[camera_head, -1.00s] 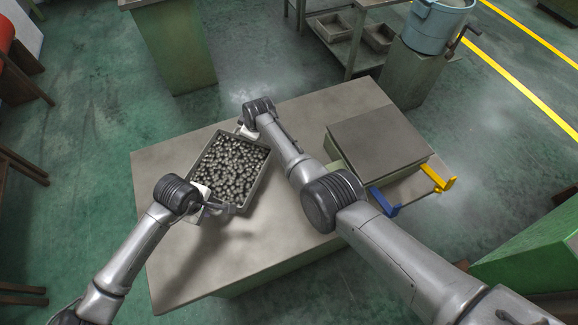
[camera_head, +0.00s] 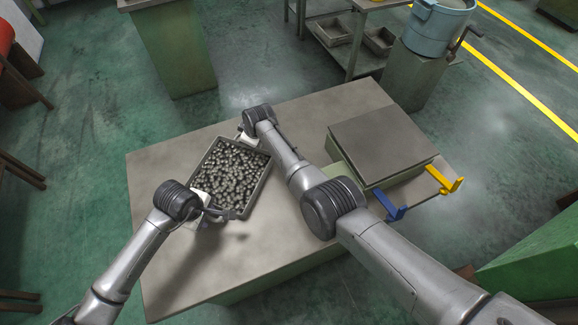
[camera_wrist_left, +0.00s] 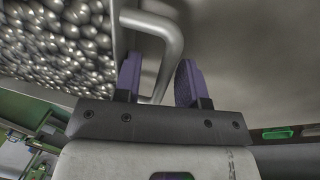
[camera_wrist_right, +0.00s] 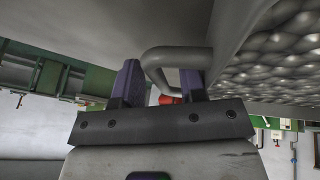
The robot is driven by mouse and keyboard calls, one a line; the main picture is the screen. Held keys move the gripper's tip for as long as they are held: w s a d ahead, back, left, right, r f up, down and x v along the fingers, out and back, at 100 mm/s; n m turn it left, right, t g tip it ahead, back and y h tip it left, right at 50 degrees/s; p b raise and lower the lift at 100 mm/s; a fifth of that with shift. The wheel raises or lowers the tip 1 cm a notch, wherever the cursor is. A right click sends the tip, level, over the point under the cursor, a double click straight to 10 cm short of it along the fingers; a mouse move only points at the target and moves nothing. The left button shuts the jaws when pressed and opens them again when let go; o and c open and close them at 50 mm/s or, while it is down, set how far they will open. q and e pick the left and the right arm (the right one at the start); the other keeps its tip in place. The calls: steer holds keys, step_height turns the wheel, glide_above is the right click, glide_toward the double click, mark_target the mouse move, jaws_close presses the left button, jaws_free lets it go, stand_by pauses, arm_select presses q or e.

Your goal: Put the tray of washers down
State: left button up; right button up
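The tray of washers (camera_head: 259,186) is a grey, shallow box full of small shiny metal pieces.
A low grey-topped block (camera_head: 382,145) stands on the table's right part, with a blue bracket (camera_head: 390,207) and a yellow bracket (camera_head: 447,183) beside it. A blue bucket (camera_head: 433,28) stands beyond. The table's front left is clear.

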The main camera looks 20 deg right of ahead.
steer(key=shift+r, duration=0.1)
arm_select(q)
step_height(320, 180, up, 12)
steer(key=s+a, duration=0.1)
steer(key=shift+s+a, duration=0.25)
steer(key=shift+s, duration=0.05)
arm_select(e)
steer(key=v, duration=1.2)
arm_select(q)
steer(key=shift+f, duration=0.1)
arm_select(e)
steer(key=shift+s, duration=0.1)
stand_by(0.6)
